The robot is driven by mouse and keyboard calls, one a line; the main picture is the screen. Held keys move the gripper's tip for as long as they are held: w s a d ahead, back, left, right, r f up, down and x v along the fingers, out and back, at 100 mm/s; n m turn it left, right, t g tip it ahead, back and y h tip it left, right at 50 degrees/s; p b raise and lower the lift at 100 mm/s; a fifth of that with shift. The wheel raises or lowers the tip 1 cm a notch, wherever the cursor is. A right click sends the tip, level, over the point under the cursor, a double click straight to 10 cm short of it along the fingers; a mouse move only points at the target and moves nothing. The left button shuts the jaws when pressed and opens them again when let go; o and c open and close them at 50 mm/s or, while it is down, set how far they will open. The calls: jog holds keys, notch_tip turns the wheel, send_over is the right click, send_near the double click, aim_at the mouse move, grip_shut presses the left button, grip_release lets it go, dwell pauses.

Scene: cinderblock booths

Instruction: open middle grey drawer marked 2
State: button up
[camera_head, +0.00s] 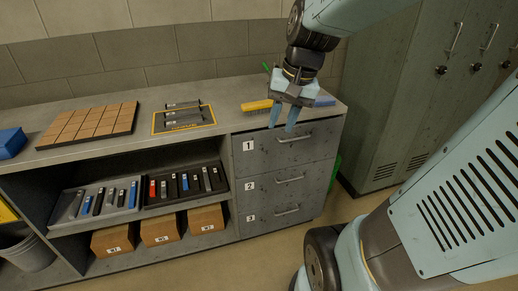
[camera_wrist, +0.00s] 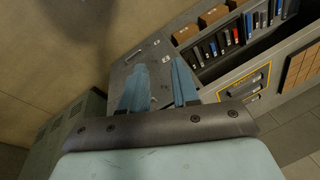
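The middle grey drawer marked 2 (camera_head: 270,191) is in the right part of the counter unit in the head view, between drawer 1 (camera_head: 262,155) and drawer 3 (camera_head: 262,219). It looks shut, with a horizontal metal bar handle (camera_head: 290,180) to the right of its number label. My gripper (camera_head: 283,127) hangs with fingers pointing down in front of the top drawer, above the level of the middle handle. Its two light blue fingers are apart with nothing between them. In the wrist view my gripper (camera_wrist: 158,85) also shows spread fingers over the drawer fronts, partly hiding them.
The counter top holds a yellow brush (camera_head: 257,105), a tool tray (camera_head: 184,118) and a tiled board (camera_head: 90,123). Open shelves to the left hold trays and cardboard boxes (camera_head: 160,230). Grey lockers (camera_head: 400,100) stand at the right. The floor before the drawers is clear.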

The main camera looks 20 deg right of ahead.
aim_at(291, 180)
jog(key=w+d+f+m+t+y, duration=0.1)
jog(key=w+d+f+m+y, duration=0.25)
jog(key=w+f+m, duration=0.45)
jog(key=w+d+f+m+y, duration=0.2)
jog(key=w+f+m+y, duration=0.3)
jog(key=f, duration=0.4)
jog(key=w+d+f+m+t+y, duration=0.1)
jog(key=w+d+f+m+y, duration=0.1)
jog(key=w+f+m+y, duration=0.55)
jog(key=s+d+f+m+t+h, duration=0.1)
jog(key=d+f+m+t+h, duration=0.45)
jog(key=f+m, duration=0.5)
jog(key=s+d+f+m+t+h, duration=0.1)
jog(key=d+f+m+t+h, duration=0.35)
jog(key=f+m+h, duration=0.4)
jog(key=d+f+m+t+h, duration=0.4)
jog(key=f+m+t, duration=0.2)
jog(key=f+m, duration=0.6)
jog(key=shift+n, duration=0.85)
jog(key=w, duration=1.3)
jog(key=shift+a+r, duration=0.2)
jog(key=shift+r, duration=0.2)
jog(key=shift+c, duration=0.4)
grip_shut()
